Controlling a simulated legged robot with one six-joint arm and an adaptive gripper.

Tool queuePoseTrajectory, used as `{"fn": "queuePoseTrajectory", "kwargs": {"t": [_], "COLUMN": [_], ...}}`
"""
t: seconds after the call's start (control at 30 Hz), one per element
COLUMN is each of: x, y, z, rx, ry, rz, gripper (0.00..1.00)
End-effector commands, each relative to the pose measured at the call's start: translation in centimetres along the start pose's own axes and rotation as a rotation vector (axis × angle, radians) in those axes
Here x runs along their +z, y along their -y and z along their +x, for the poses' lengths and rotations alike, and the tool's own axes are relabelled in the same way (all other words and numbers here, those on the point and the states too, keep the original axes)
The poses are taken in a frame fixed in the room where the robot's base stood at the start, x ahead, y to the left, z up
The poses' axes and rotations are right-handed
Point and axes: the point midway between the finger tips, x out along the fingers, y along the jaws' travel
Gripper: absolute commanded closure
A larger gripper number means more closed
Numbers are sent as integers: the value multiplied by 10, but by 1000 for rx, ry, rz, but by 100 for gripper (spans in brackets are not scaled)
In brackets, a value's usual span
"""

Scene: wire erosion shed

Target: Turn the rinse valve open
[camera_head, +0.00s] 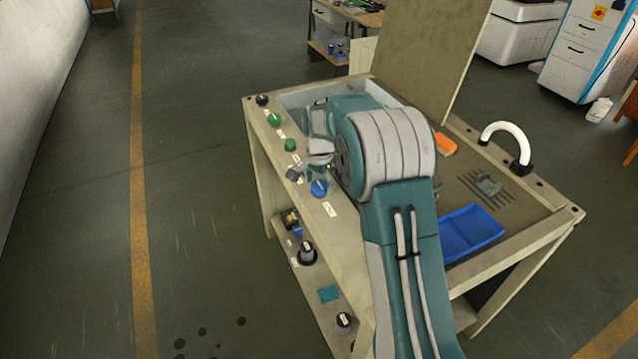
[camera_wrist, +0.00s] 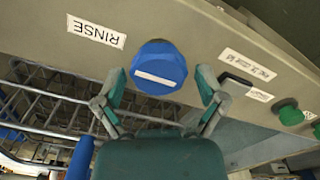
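The rinse valve is a round blue knob (camera_wrist: 158,68) with a white bar across its face, on the beige front panel. In the wrist view the bar runs nearly level, roughly along the upside-down RINSE label (camera_wrist: 96,31) to its left. The knob also shows in the head view (camera_head: 319,188). My gripper (camera_wrist: 161,88) is open, with one finger on each side of the knob's lower part. Gaps show between the fingers and the knob. In the head view my arm partly hides my gripper (camera_head: 318,160), which is just above the knob.
Green buttons (camera_head: 274,119) and a black knob (camera_head: 262,100) line the same panel. A lower shelf carries another black knob (camera_head: 307,252).

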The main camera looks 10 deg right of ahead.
Motion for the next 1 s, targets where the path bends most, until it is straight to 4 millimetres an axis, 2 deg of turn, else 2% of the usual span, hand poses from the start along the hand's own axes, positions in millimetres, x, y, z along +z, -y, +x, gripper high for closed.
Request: {"fn": "queuePoseTrajectory", "kwargs": {"t": [0.03, 0.1, 0.57, 0.77, 1.0], "x": [0, 0, 0, 0, 0], "y": [0, 0, 1, 1, 1], "z": [0, 0, 2, 2, 3], "rx": [0, 0, 0, 0, 1], "ry": [0, 0, 1, 1, 2], "rz": [0, 0, -53, -174, -391], "gripper": [53, 81, 80, 80, 80]}}
